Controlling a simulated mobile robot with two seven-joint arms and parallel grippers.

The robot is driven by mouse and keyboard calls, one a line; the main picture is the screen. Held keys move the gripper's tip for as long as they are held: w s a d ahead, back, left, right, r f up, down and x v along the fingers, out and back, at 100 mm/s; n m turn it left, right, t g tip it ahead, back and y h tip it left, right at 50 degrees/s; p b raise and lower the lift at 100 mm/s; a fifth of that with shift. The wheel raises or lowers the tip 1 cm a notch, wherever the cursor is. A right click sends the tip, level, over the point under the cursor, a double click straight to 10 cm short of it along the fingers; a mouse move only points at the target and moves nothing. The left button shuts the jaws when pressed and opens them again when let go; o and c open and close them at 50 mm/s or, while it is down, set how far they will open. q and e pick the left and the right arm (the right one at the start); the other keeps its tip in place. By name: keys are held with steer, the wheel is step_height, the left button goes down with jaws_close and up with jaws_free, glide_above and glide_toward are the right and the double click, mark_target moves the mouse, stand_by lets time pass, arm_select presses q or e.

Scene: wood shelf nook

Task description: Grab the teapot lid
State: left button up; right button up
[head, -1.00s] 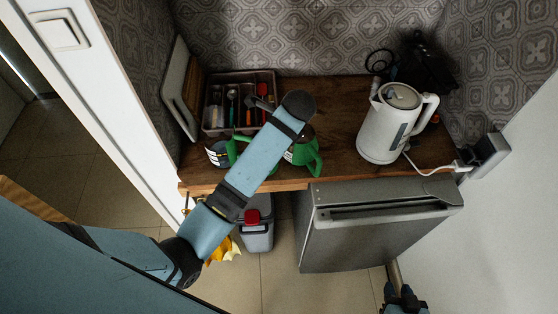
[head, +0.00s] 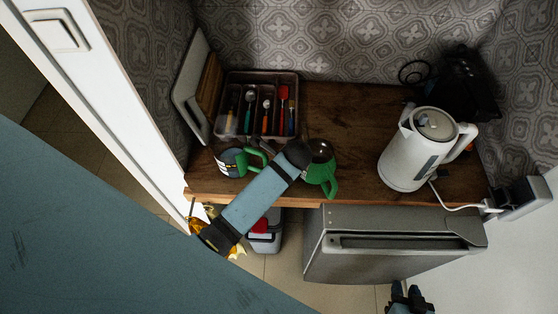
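A white kettle-like pot (head: 408,160) stands upright at the right of the wooden counter, with a grey round lid (head: 436,123) on top. I cannot tell which of the two is the teapot meant. My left arm reaches over the counter front, its dark end beside the green-handled pot; its gripper does not show. My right gripper (head: 406,293) is low at the bottom edge, in front of the grey appliance, its small dark fingers apart and empty, far from both lids.
A cup with a green handle (head: 232,162) stands left of my arm. A cutlery tray (head: 261,76) and upright boards (head: 191,87) are behind. A small grey fridge (head: 395,262) and a bin (head: 266,238) stand below. Mid-counter (head: 355,112) is clear.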

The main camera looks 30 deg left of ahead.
arm_select(q)
steer(key=shift+a+f, duration=0.1)
steer(key=shift+f, duration=0.15)
steer(key=shift+s+r, duration=0.2)
steer(key=shift+s, duration=0.05)
steer(key=shift+s+r, duration=0.1)
steer(key=c, duration=1)
